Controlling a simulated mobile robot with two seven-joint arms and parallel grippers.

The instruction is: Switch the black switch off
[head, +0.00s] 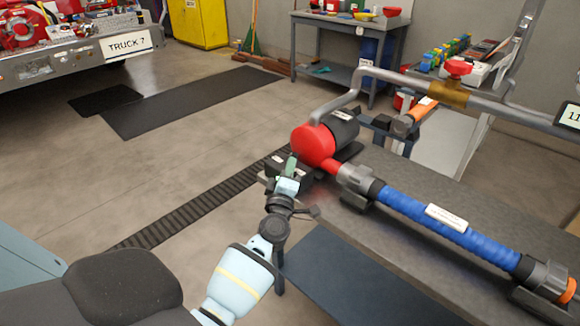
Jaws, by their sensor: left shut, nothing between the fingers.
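The pump (313,147) has a red round end and a dark body, and it sits at the left end of a grey bench. A small black box, which looks like the black switch (303,173), is at the bench's left end just below the red end. My left gripper (289,178) is shut and empty, right at this box and covering part of it. I cannot tell whether it touches the switch or how the switch is set. A small green piece shows at the gripper's tip. My right gripper is not in view.
A blue hose (410,212) runs right from the pump along the bench (420,180). A grey pipe with a red-handled valve (459,69) crosses above. A workbench (350,22) with items stands behind. The floor (175,165) to the left is mostly clear, with dark mats.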

